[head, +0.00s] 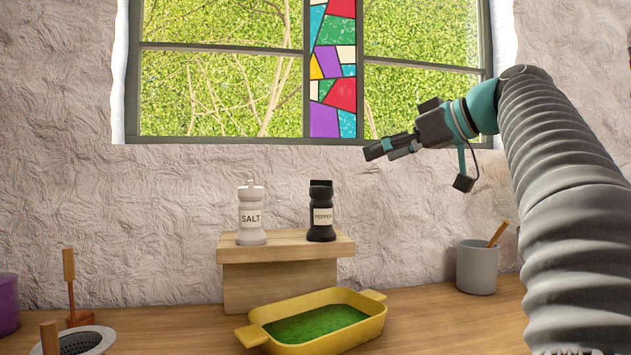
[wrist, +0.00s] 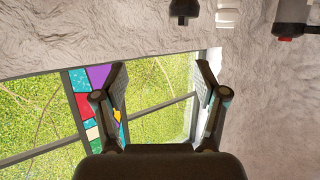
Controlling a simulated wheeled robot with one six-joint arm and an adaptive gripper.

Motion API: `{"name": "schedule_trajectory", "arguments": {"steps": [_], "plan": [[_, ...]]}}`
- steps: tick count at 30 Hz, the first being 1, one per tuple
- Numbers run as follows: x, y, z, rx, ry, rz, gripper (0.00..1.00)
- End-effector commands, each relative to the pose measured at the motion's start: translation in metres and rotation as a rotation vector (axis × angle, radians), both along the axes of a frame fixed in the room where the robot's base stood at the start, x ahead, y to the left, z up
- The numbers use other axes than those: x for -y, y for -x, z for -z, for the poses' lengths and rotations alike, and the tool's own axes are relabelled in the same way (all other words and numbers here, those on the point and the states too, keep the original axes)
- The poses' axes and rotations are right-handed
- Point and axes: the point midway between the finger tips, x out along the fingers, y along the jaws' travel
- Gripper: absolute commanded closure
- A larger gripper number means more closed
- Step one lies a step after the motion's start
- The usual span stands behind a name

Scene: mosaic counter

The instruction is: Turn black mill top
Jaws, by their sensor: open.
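The black mill (head: 321,215), labelled PEPPER, stands upright on the right part of a small wooden shelf. Its dark top (head: 321,187) shows clear in the head view. In the wrist view, which is upside down, a dark shape (wrist: 183,10) at the top edge looks like this mill, cut off. My gripper (head: 374,150) is up and to the right of the mill, before the window and pointing left. It is open and empty; its two fingers (wrist: 160,85) stand apart in the wrist view. It does not touch the mill.
A white SALT mill (head: 251,215) stands left on the wooden shelf (head: 290,247). A yellow dish (head: 375,322) with green contents sits in front. A grey cup (head: 477,268) stands right, a strainer (head: 82,343) lower left. A dark thing (wrist: 293,15) in the wrist view is unclear.

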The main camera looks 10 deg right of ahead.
Motion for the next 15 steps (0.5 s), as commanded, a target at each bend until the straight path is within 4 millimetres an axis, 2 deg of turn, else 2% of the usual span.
{"name": "schedule_trajectory", "arguments": {"steps": [3, 7, 11, 15], "plan": [[-0.011, 0.015, 0.007, -0.048, 0.017, -0.067, 0.28], [-0.016, 0.02, 0.013, -0.074, 0.019, -0.094, 0.28], [-0.023, 0.013, 0.018, -0.078, 0.018, -0.098, 0.28], [-0.038, -0.003, 0.027, -0.077, 0.019, -0.099, 0.28]]}}
